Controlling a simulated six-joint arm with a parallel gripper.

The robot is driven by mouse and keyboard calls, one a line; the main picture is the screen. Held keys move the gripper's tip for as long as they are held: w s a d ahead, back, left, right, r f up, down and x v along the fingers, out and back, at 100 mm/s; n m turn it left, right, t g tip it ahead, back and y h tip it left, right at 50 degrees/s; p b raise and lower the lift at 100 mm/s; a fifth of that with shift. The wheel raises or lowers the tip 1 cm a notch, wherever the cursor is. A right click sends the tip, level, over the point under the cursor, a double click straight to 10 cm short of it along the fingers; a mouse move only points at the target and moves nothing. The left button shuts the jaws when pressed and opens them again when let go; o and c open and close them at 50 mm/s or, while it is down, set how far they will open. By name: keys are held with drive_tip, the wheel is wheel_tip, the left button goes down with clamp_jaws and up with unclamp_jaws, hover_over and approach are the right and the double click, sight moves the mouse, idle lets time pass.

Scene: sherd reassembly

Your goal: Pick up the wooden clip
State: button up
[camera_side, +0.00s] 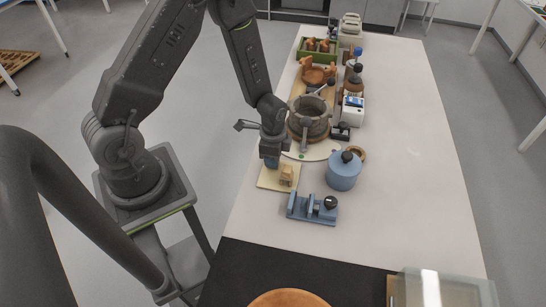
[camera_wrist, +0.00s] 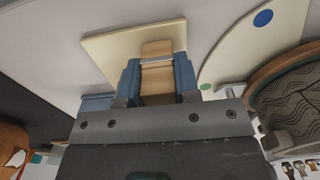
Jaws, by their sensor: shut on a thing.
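The wooden clip (camera_wrist: 158,80) is pale tan and sits between the two blue fingers of my gripper (camera_wrist: 158,83) in the wrist view. The fingers press on it from both sides. In the side view my gripper (camera_side: 271,162) points down over the cream board (camera_side: 268,185), and tan wood (camera_side: 287,173) shows just right of the fingertips. The board also shows behind the clip in the wrist view (camera_wrist: 107,48). The clip is at or close above the board; I cannot tell whether it touches. Its near end is hidden by my gripper body.
A brown vessel (camera_side: 309,128) stands on a pale rounded plate (camera_side: 322,154) behind the board. A blue lidded pot (camera_side: 342,174) is to the right, and a blue clamp fixture (camera_side: 311,210) is in front. The right side of the white table (camera_side: 410,170) is clear.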

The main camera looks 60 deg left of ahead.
drive_tip(key=shift+r, duration=0.1)
drive_tip(key=shift+r, duration=0.6)
wheel_tip(320, 180, up, 2)
drive_tip(key=shift+r, duration=0.2)
drive_tip(key=s+a+r, duration=0.6)
drive_tip(key=a+r, duration=0.1)
drive_tip(key=a, duration=0.2)
drive_tip(key=shift+w+a+f+m, duration=0.2)
drive_tip(key=shift+w+a+m, duration=0.9)
drive_tip(key=shift+w, duration=2.95)
drive_tip(key=shift+w+a+f+m, duration=0.2)
drive_tip(key=shift+w+m, duration=1.75)
drive_tip(key=shift+w, duration=2.05)
drive_tip(key=shift+w+a+f+m, duration=0.15)
drive_tip(key=shift+w+a+m, duration=0.95)
drive_tip(key=shift+w, duration=2.95)
drive_tip(key=shift+d+f+m, duration=0.45)
drive_tip(key=shift+f, duration=0.25)
